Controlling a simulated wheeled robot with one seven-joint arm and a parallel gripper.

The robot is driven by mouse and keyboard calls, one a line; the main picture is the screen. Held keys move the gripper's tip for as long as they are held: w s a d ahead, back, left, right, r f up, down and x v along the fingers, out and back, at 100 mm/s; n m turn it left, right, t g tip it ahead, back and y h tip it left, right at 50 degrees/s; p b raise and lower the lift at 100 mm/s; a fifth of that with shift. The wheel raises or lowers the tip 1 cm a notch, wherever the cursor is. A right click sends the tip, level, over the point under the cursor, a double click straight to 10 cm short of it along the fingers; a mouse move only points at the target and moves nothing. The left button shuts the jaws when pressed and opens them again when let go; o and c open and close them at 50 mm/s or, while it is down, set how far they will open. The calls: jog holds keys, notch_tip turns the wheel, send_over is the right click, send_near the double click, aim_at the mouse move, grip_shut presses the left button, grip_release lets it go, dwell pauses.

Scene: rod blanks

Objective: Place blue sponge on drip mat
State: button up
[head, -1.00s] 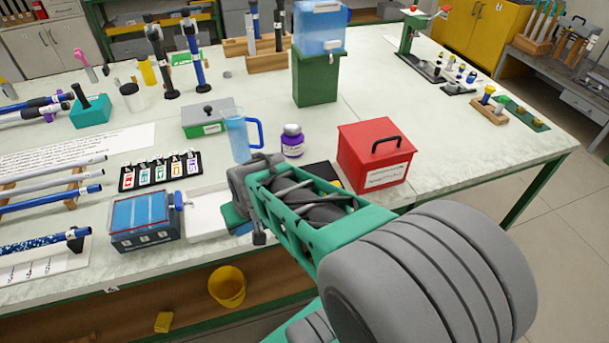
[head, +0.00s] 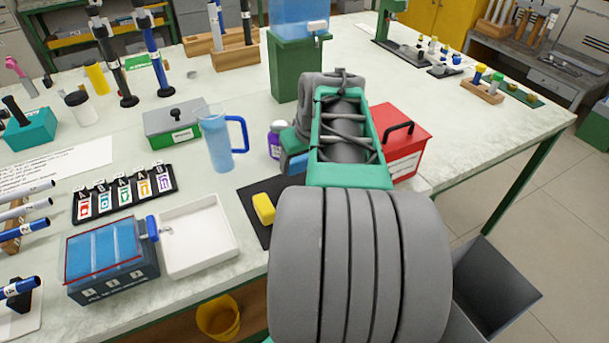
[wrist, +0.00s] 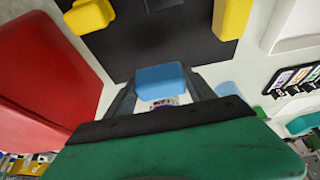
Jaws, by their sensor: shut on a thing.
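The blue sponge (wrist: 160,82) is between the two fingers of my gripper (wrist: 162,90) in the wrist view, and the gripper is shut on it. In the head view a bit of the blue sponge (head: 294,163) shows at the left of my wrist. The drip mat, a flat black mat (head: 250,201), lies on the bench, partly hidden by my arm. In the wrist view the black mat (wrist: 175,40) shows beyond the held sponge. A yellow sponge (head: 263,208) lies on the mat; it also shows in the wrist view (wrist: 232,18).
A red box (head: 405,150) stands right of my gripper, and a purple-labelled jar (head: 274,141) is close on its left. A blue pitcher (head: 218,145) and a white sink tray (head: 198,236) are further left.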

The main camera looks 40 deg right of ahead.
jog(key=shift+w+d+f, duration=0.1)
jog(key=shift+d+f, duration=0.3)
jog(key=shift+f, duration=0.25)
jog(key=f+b, duration=0.1)
jog(key=f, duration=0.1)
jog(key=f+b, duration=0.2)
jog(key=shift+w+d, duration=0.15)
jog(key=shift+d, duration=0.25)
jog(key=shift+r, duration=0.2)
jog(key=shift+f, duration=0.2)
jog(key=o, duration=1.3)
jog(key=shift+r, duration=0.55)
jog(key=p+v, duration=0.2)
jog(key=v, duration=0.9)
jog(key=shift+s+a+r, duration=0.1)
jog(key=shift+s, duration=0.15)
